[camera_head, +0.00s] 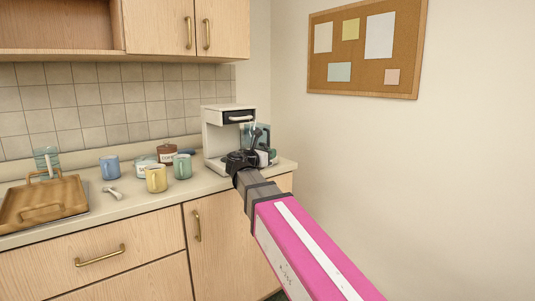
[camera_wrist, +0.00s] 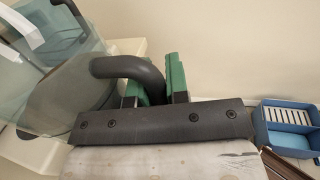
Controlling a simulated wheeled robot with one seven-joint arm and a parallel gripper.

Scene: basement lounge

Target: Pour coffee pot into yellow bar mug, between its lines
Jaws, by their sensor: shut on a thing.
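The yellow mug (camera_head: 156,179) stands upright on the counter, left of the coffee machine; its lines are too small to make out. The glass coffee pot (camera_wrist: 48,62) fills the upper left of the wrist view. Its dark curved handle (camera_wrist: 118,68) passes between the green fingers of my gripper (camera_wrist: 153,86), which is shut on it. In the head view my gripper (camera_head: 262,152) is at the front right of the coffee machine (camera_head: 215,135), and my arm hides much of the pot. The coffee level in the pot cannot be told.
A blue mug (camera_head: 110,167) and a green mug (camera_head: 182,166) flank the yellow one. Jars (camera_head: 167,153) stand behind. A wooden tray (camera_head: 78,193) lies at the left. Wall cabinets (camera_head: 190,25) hang above. A blue container (camera_wrist: 285,128) lies lower right in the wrist view.

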